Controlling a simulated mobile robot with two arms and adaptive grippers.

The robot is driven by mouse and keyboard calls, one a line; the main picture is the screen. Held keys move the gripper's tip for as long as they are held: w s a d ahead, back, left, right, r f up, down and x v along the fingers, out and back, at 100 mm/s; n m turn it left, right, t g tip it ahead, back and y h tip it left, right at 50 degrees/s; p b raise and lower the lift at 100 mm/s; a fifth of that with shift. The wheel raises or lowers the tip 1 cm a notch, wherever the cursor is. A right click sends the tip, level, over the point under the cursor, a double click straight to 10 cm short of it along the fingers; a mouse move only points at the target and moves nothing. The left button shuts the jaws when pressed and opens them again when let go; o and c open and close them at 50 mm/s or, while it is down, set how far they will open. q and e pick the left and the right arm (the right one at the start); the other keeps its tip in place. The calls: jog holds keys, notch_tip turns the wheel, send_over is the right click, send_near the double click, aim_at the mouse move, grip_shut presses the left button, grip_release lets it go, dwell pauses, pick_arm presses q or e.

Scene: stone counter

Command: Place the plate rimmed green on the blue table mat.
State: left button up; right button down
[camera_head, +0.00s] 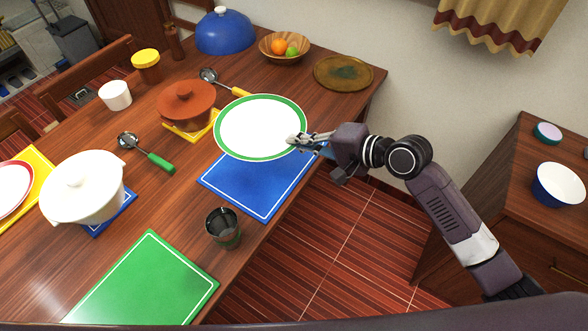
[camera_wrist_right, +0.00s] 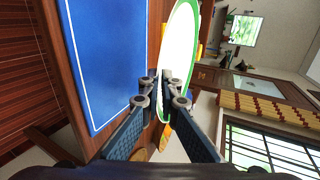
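The white plate with the green rim (camera_head: 260,126) is held by its right edge in my right gripper (camera_head: 302,140). It hides the far part of the blue table mat (camera_head: 258,186), whose near part is bare. In the right wrist view, the fingers (camera_wrist_right: 165,88) are closed on the rim of the plate (camera_wrist_right: 181,42). The blue mat (camera_wrist_right: 106,55) lies to the left there, with a strip of table between them in the picture. The plate looks raised off the table, but the exact gap is unclear. My left gripper is not in view.
A metal cup (camera_head: 223,228) stands beside the mat's near corner. A green mat (camera_head: 145,285) and white pot (camera_head: 83,190) lie farther left.

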send_over(298, 178)
notch_tip(298, 178, down, 7)
jog(key=shift+w+r+b, duration=0.1)
jog(key=shift+w+b, duration=0.05)
jog(key=shift+b, duration=0.2)
jog(key=shift+a+f+b, duration=0.1)
jog(key=shift+f+b, duration=0.25)
jog(key=shift+f, duration=2.05)
jog(key=shift+f, duration=0.2)
jog(key=c, duration=2.2)
grip_release()
jog(key=shift+o, duration=0.2)
